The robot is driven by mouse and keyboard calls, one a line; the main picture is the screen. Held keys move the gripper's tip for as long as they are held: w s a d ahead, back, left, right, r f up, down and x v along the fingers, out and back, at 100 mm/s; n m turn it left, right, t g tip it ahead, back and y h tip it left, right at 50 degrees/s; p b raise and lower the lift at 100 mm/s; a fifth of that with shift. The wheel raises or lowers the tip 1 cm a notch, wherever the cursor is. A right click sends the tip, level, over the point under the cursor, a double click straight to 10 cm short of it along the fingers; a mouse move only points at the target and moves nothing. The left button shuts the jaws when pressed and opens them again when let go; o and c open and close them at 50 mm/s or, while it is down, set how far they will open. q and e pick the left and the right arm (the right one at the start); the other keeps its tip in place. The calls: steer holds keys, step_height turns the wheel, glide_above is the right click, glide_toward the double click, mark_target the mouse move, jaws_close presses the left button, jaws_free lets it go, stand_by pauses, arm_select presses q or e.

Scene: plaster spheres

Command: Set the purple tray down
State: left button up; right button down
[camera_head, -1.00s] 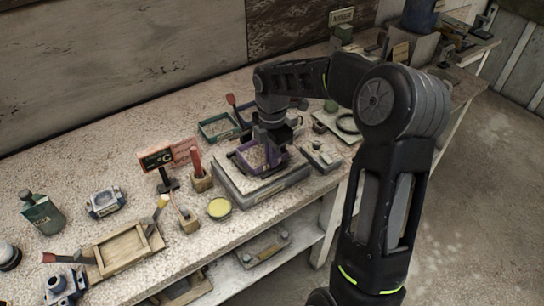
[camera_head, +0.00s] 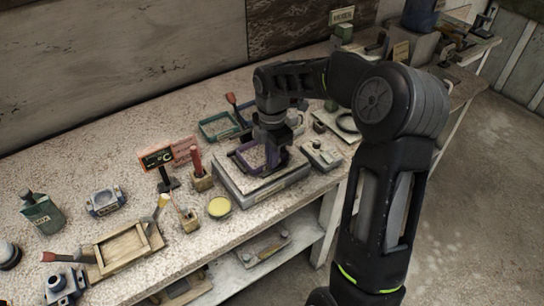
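The purple tray (camera_head: 238,159) is at the grey, flat-topped scale-like block (camera_head: 234,185) on the bench. It looks level, and its inside is pale. I cannot tell whether its underside touches the block's top. My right gripper (camera_head: 274,156) points down at the tray's right part and hides some of its rim and inside. Its fingertips are small and dark against the tray, so whether they are closed on the wall is unclear. My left gripper is out of the view.
A green tray (camera_head: 208,134) stands behind the purple one. A small grey device (camera_head: 321,155) is close on the right. Bare bench lies at back left.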

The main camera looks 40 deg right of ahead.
steer(key=shift+f, duration=0.4)
steer(key=c, duration=1.6)
jaws_free()
steer(key=shift+o, duration=0.2)
steer(key=shift+r, duration=0.1)
steer(key=shift+r+p, duration=1.5)
steer(key=shift+r, duration=0.5)
